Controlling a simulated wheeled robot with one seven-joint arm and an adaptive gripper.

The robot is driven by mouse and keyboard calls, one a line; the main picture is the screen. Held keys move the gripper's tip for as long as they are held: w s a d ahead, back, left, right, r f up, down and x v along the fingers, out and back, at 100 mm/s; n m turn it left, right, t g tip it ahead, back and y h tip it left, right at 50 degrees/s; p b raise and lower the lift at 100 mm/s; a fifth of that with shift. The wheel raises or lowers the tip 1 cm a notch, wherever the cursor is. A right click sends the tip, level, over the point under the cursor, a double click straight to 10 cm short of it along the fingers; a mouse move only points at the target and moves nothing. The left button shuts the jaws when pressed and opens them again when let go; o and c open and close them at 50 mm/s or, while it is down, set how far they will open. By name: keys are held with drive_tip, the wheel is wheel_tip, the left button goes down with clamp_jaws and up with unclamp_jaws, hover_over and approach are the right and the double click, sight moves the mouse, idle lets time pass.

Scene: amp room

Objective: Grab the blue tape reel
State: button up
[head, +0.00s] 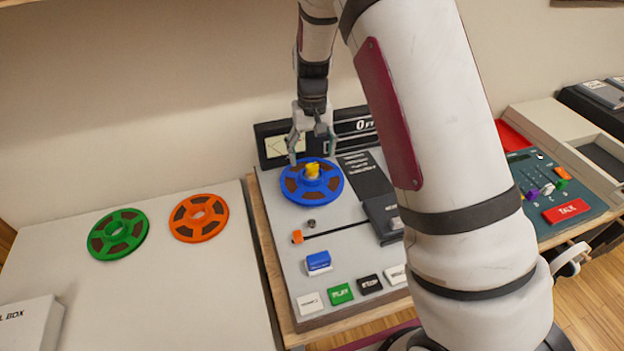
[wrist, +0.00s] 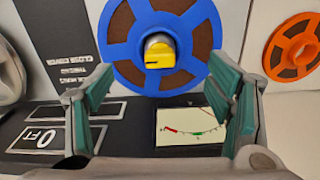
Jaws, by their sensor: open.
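The blue tape reel (head: 311,193) lies flat on the left part of the tape machine, with a yellow knob (head: 312,170) at its hub. In the wrist view the blue reel (wrist: 128,66) fills the top middle, and the yellow knob (wrist: 163,57) stands in its centre. My gripper (head: 312,158) is above the back part of the reel. In the wrist view my gripper (wrist: 160,85) is open, with its fingers apart on either side of the knob's line. Nothing is between the fingers, and I cannot tell if they touch the reel.
A green reel (head: 118,233) and an orange reel (head: 198,218) lie on the white table to the left. The machine's meter panel (head: 285,148) stands upright behind the blue reel. A talk panel (head: 560,200) is at the right. My arm hides part of the machine.

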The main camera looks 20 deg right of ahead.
sight(312, 165)
drive_tip(key=shift+f, duration=3.45)
drive_tip(key=shift+c, duration=0.3)
drive_tip(key=c, duration=1.4)
drive_tip(key=shift+c, duration=0.4)
drive_tip(key=shift+r, duration=0.1)
